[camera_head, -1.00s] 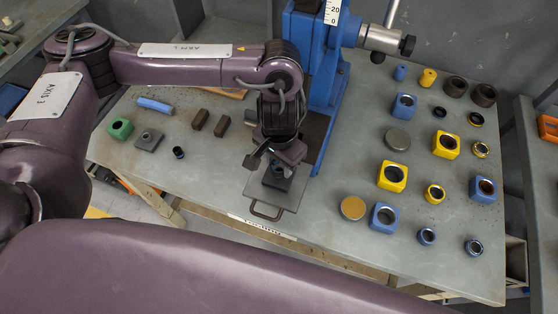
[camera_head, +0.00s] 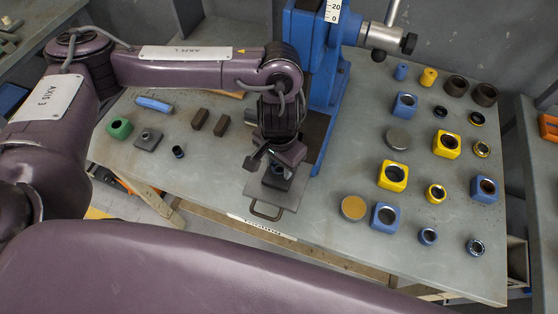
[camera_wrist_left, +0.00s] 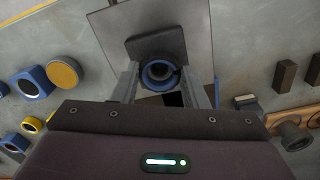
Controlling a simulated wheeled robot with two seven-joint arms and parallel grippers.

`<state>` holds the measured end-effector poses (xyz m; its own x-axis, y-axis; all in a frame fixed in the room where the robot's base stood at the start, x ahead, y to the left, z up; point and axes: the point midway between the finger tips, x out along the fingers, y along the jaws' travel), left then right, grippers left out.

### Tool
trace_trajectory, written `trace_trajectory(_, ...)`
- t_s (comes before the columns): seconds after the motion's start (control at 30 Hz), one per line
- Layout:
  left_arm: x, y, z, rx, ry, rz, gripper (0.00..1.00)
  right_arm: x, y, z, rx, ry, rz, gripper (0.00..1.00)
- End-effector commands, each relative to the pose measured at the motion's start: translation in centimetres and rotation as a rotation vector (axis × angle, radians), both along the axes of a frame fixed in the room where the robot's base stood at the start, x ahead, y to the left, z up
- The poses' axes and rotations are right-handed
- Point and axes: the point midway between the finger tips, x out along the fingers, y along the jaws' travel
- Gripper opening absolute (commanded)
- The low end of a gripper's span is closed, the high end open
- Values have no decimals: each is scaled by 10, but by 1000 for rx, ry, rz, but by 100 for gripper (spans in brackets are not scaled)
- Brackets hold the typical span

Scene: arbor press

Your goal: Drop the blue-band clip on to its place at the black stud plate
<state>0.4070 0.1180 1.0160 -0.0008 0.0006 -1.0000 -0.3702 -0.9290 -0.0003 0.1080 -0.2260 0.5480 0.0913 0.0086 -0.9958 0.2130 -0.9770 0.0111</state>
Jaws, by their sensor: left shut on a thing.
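The blue-band clip (camera_wrist_left: 158,75) shows in the left wrist view as a dark ring with a blue rim between the two grey fingers. My left gripper (camera_wrist_left: 163,88) is shut on it. The black stud plate (camera_wrist_left: 157,42) lies just beyond the clip, on a grey steel sheet. In the head view my left gripper (camera_head: 272,165) points down over the black stud plate (camera_head: 277,183) in front of the blue press. The gripper hides most of the clip there, and whether the clip touches the plate cannot be told. My right gripper is not seen.
The blue arbor press (camera_head: 320,70) stands close behind the gripper. The steel sheet (camera_head: 285,195) has a front handle. Several blue and yellow parts, such as a yellow block (camera_head: 393,177), stand at the right. A grey stud block (camera_head: 148,139) and a green block (camera_head: 119,128) stand at the left.

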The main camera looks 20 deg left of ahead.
Motion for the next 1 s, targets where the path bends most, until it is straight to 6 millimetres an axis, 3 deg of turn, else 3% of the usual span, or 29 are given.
trace_trajectory(0.63, 0, 0, -5, 0, 0, 0, 19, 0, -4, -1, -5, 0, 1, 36)
trace_trajectory(0.67, 0, 0, -5, 0, 0, 0, 42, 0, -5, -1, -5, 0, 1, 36)
trace_trajectory(0.8, 0, 0, -5, 0, 0, 0, 61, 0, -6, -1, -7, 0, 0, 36)
trace_trajectory(0.83, 0, 0, -5, 0, 0, 0, 65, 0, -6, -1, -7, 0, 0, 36)
trace_trajectory(1.0, 0, 0, -5, 0, 0, 0, 65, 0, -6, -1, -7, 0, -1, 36)
